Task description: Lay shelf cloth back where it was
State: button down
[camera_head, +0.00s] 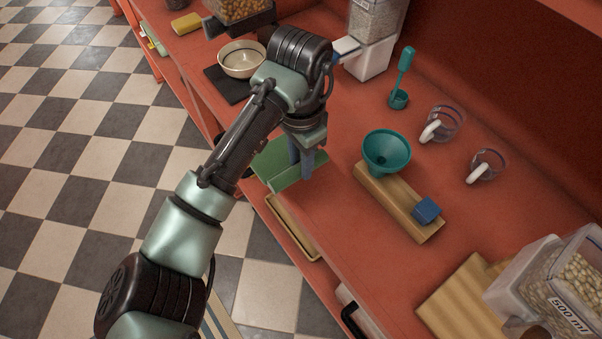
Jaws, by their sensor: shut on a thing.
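A green sheet-like thing (284,180), which looks like the shelf cloth, is at the front edge of the red counter, left of the wooden board. It has a darker flat part and a lighter raised part toward the front. My gripper (302,170) points down over it, with one finger on each side of the raised part. The gripper is shut on it. The fingers hide part of the green sheet, and I cannot tell whether its underside touches the counter.
Right of the gripper, a wooden board (384,205) bears a teal funnel (387,154) and a blue block (426,210). Clear cups (444,123) stand farther back. A bowl (241,60) sits on a dark mat (222,85) at upper left. The counter right of the board is partly clear.

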jog(key=d+m, duration=0.1)
jog(key=m, duration=0.1)
jog(key=w+r+m+b, duration=0.1)
jog(key=m, duration=0.1)
jog(key=shift+w+d+r+b, duration=0.15)
jog(key=shift+w+d+b, duration=0.05)
jog(key=shift+d+b, duration=0.15)
jog(key=shift+m, duration=0.3)
notch_tip(320, 180, down, 10)
jog(key=shift+r+p, duration=0.2)
jog(key=shift+p, duration=0.4)
jog(key=shift+f, duration=0.15)
jog(key=c, duration=0.6)
grip_release()
jog(key=shift+r, duration=0.2)
notch_tip(320, 180, up, 12)
